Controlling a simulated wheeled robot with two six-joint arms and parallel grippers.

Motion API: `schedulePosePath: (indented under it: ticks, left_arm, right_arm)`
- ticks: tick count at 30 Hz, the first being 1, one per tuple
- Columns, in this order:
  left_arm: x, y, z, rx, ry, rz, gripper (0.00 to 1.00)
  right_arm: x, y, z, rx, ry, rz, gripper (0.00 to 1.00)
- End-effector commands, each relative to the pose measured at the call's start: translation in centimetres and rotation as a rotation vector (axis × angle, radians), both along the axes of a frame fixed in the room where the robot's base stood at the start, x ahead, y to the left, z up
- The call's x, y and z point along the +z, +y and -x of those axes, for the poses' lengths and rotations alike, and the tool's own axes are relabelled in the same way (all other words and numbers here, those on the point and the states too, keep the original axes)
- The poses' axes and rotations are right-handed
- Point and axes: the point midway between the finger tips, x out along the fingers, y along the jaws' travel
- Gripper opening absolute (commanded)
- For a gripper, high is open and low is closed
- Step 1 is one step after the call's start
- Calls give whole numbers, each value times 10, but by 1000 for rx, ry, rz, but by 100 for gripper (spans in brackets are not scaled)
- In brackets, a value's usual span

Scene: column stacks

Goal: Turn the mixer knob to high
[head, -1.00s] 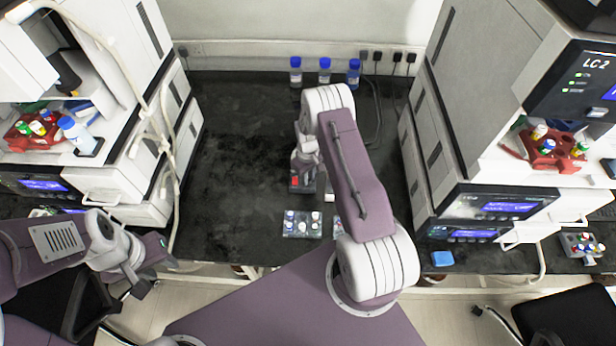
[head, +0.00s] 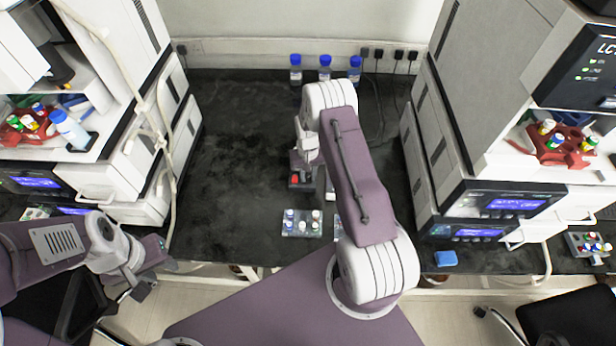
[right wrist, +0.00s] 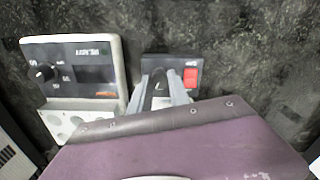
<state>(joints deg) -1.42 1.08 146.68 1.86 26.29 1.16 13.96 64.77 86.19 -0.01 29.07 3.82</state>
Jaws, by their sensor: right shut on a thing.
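The mixer is a dark box with a red rocker switch (right wrist: 190,77) in the right wrist view. In the head view the mixer (head: 306,184) stands on the black bench, partly covered by my right arm. My right gripper (right wrist: 160,88) is over the mixer's front, its two fingers closed on either side of the knob, left of the red switch. The fingers cover most of the knob, so its pointer setting cannot be read. My left gripper (head: 152,278) is at lower left in the head view, off the bench, its fingers apart and empty.
A pale heater block (right wrist: 77,65) with its own black knob and display stands left of the mixer. A vial rack (head: 301,223) is in front. Blue-capped bottles (head: 325,69) stand at the back wall. Instrument stacks flank the bench; its left middle is clear.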

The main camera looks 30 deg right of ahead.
Motion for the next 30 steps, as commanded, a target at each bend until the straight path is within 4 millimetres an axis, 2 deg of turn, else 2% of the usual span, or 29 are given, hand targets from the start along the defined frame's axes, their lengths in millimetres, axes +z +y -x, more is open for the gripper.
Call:
schedulePosePath:
  ticks: [21, 30]
  left_arm:
    - [-21, 0, 0, 0, 0, 0, 36]
    - [-25, 0, 0, 0, 0, 0, 36]
  right_arm:
    - [0, 0, -1, -671, -1, 1, 0]
    - [0, 0, -1, -889, -2, 1, 0]
